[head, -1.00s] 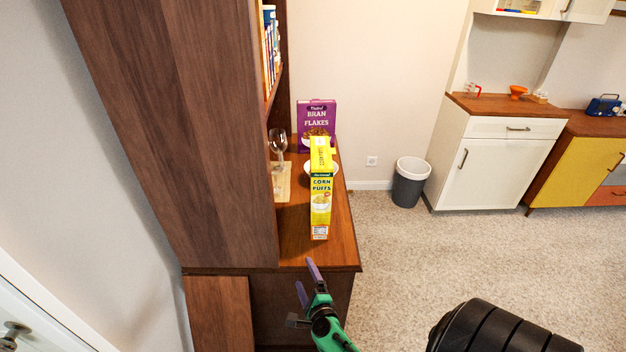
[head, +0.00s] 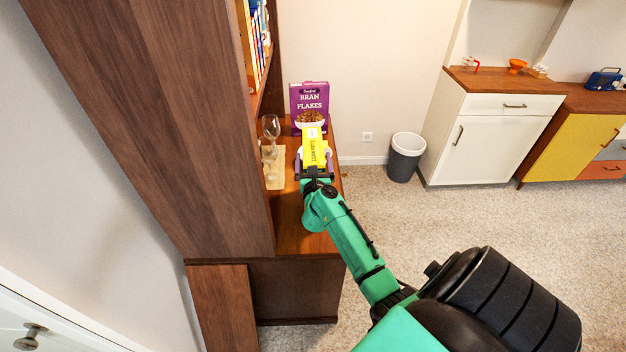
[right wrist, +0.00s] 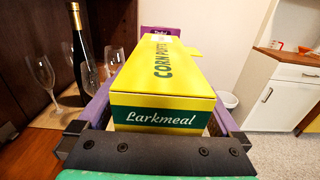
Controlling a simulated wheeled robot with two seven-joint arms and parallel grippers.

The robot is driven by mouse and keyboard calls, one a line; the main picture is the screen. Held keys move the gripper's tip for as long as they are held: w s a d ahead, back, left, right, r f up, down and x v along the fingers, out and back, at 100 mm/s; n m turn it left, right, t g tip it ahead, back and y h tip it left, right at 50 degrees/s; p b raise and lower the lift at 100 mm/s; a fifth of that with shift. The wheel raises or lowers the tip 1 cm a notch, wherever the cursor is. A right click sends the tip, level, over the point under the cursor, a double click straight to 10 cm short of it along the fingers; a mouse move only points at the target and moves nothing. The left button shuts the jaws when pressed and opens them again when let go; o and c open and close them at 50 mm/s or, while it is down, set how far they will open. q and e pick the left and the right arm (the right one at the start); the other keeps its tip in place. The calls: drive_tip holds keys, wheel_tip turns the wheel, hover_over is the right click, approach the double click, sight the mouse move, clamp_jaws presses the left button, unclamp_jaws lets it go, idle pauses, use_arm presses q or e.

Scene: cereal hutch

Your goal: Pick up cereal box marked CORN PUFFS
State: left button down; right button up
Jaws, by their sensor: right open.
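My right gripper (head: 314,165) is open, with one purple finger on each side of the box. It hides the lower part of the box in the head view. A narrow gap seems to show beside the fingers in the right wrist view; contact is hard to tell. My left gripper is not in view.
A purple BRAN FLAKES box (head: 309,105) stands behind. Wine glasses (head: 270,128) and a dark bottle (right wrist: 82,50) stand close on the left, beside the tall hutch side (head: 150,120). Open floor lies to the right.

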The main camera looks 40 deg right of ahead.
drive_tip(key=shift+w+d+f, duration=0.1)
drive_tip(key=shift+w+d, duration=0.15)
drive_tip(key=shift+w, duration=0.15)
clamp_jaws()
